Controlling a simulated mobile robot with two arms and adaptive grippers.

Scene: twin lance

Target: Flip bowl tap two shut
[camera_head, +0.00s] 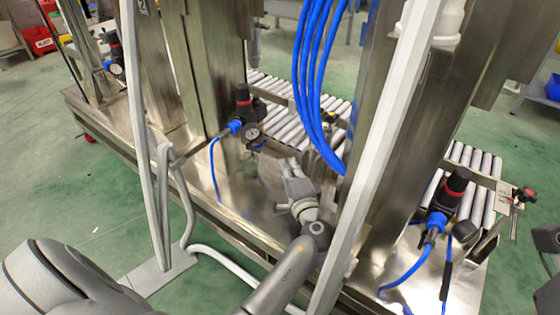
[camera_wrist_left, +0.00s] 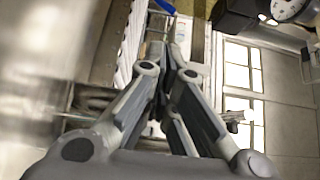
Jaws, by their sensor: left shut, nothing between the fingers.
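My left gripper (camera_head: 287,165) is in the middle of the head view, in front of the steel frame and below the hanging blue hoses. Its fingers come together at the tips in the left wrist view (camera_wrist_left: 171,38), with nothing held between them. A small tap with a red handle (camera_head: 524,195) is at the far right of the head view, well away from the left gripper. A small dark and yellow fitting (camera_head: 331,117) is by the rollers behind the gripper. I cannot tell which one is bowl tap two, or its handle state. My right gripper is not seen.
A regulator (camera_head: 243,103) with a gauge stands left of the gripper; another regulator (camera_head: 456,187) is at right. Blue hoses (camera_head: 318,85) and a slanted grey bar (camera_head: 385,130) crowd the area. The green floor (camera_head: 55,190) at left is clear.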

